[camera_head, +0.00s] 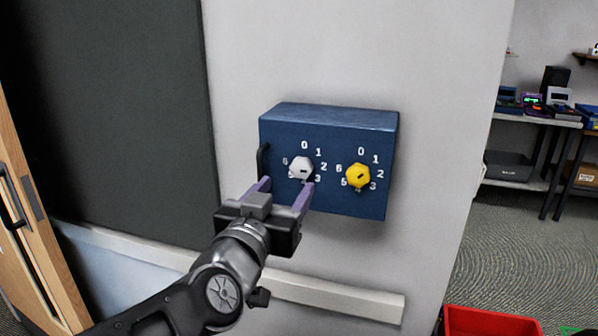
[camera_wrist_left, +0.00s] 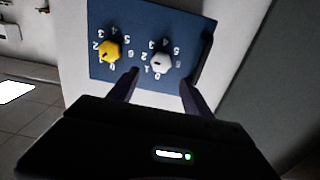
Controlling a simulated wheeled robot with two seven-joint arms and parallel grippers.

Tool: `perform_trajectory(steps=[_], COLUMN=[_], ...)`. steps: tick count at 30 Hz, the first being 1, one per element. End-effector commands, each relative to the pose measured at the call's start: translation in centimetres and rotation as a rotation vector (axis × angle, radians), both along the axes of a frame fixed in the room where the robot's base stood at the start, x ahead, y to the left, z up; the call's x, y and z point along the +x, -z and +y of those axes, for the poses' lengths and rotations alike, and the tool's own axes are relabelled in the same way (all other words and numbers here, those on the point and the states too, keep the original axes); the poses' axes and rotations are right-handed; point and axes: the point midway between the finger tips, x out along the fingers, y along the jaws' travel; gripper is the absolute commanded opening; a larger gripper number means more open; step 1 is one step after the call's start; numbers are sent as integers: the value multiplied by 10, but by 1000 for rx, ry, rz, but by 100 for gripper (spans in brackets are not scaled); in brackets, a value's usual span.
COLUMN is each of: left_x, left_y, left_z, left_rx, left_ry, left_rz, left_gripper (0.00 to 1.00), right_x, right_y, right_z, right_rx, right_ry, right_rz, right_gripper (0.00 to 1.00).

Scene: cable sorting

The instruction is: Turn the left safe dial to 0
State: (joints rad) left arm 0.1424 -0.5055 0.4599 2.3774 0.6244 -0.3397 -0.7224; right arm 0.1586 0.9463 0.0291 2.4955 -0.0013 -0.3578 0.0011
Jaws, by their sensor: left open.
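A blue safe (camera_head: 335,140) is fixed on the light wall, with a black handle (camera_head: 263,161) at its left edge. Its left dial (camera_head: 301,167) is white and its right dial (camera_head: 358,176) is yellow; each has digits around it. Which digit the white dial points to is too small to tell. My left gripper (camera_head: 285,190) is open just below and in front of the white dial. In the left wrist view, the white dial (camera_wrist_left: 160,61) lies beyond the gap between the open fingers (camera_wrist_left: 158,88), and the yellow dial (camera_wrist_left: 109,51) is to its left. My right gripper is not in view.
A red bin (camera_head: 490,322) stands on the floor at the lower right. A shelf with devices (camera_head: 540,115) is at the far right. A dark panel (camera_head: 110,120) and a wooden door (camera_head: 30,210) are to the left.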

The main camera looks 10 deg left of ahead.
Motion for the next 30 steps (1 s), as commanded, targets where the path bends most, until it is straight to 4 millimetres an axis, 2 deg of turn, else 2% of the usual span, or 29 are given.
perform_trajectory(steps=[7, 19, 23, 30], left_x=[16, 70, 77, 78], left_y=[0, 0, 0, 0], left_z=[-1, -5, -5, -5], left_rx=[-2, -1, -1, -1], left_ry=[1, 0, 0, 0], left_rz=[3, 2, 1, 0], left_gripper=[58, 58, 58, 58], right_x=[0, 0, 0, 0], right_y=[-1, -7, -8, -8], right_z=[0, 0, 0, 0], right_rx=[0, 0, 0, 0], right_ry=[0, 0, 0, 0], right_rz=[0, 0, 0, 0], right_gripper=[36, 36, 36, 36])
